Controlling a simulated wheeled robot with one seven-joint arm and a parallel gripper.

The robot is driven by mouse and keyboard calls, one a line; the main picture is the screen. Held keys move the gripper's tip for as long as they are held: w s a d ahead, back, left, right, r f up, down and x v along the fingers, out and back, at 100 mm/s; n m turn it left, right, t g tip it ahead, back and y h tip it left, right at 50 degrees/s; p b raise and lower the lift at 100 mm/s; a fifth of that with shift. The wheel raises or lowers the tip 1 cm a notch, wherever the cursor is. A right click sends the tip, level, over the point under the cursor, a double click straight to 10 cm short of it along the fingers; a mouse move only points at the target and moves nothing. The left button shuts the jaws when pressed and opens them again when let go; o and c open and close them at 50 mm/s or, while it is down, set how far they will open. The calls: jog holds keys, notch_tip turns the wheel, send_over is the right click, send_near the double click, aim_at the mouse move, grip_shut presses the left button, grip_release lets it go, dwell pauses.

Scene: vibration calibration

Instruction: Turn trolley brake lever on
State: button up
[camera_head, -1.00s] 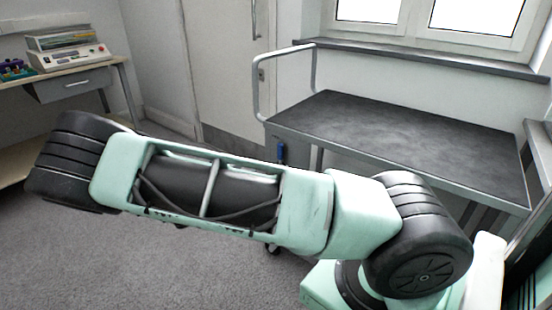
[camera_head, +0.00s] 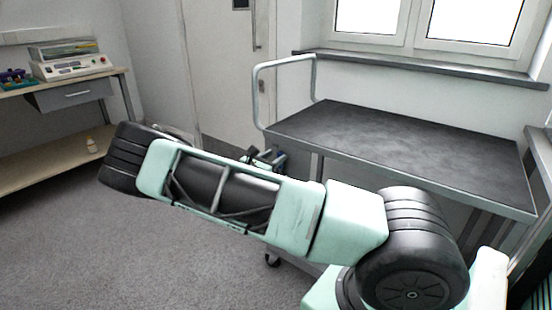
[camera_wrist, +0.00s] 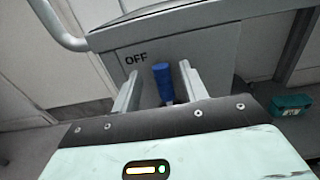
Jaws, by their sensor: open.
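The trolley (camera_head: 400,140) has a dark top and a grey frame, and stands below the window in the head view. Its brake lever has a blue handle (camera_wrist: 162,80), seen in the wrist view beside a grey plate (camera_wrist: 185,55) marked "OFF". My gripper (camera_wrist: 158,82) is open, with one finger on each side of the blue handle; I cannot tell if either touches it. In the head view my gripper (camera_head: 266,158) shows small and partly hidden behind my arm, close to the trolley's left end. The lower part of the lever is hidden by my gripper.
A tubular handrail (camera_head: 257,95) rises at the trolley's left end. A bench (camera_head: 60,165) with instruments stands at the left. A green box (camera_wrist: 292,106) lies at the right of the wrist view. The carpet (camera_head: 150,260) in front is clear.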

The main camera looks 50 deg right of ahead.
jog(key=shift+d, duration=0.85)
grip_shut()
